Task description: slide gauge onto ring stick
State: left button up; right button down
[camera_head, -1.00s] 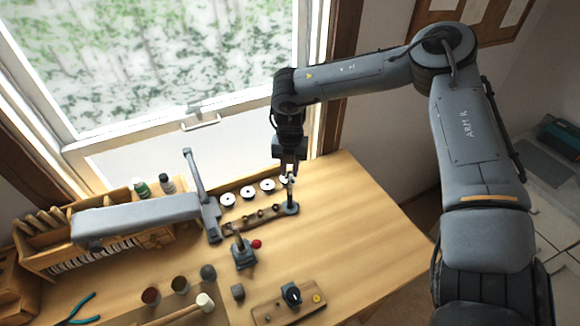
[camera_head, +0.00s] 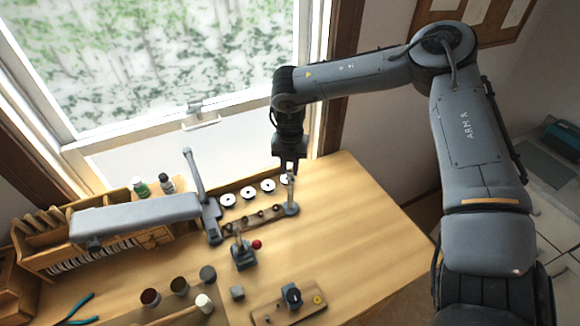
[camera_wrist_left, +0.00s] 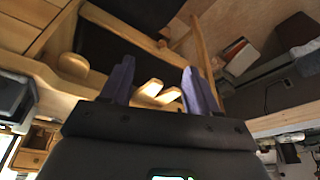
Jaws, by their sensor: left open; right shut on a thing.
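The ring stick (camera_head: 291,193) stands upright on its dark round base at the right end of a wooden strip on the bench, in the head view. My right gripper (camera_head: 289,172) points down just above the stick's top. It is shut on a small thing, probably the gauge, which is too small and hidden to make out. I cannot tell whether that thing is around the stick or above it. My left gripper (camera_wrist_left: 158,85) shows in the left wrist view with its two purple fingers apart and nothing between them. It is outside the head view.
White discs (camera_head: 248,193) line the rack behind the strip. A grey bench arm (camera_head: 135,215) lies to the left. The bench's right side is clear.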

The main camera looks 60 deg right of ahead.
jog(key=shift+f+b, duration=0.6)
jog(key=shift+b, duration=0.05)
jog(key=shift+f, duration=0.1)
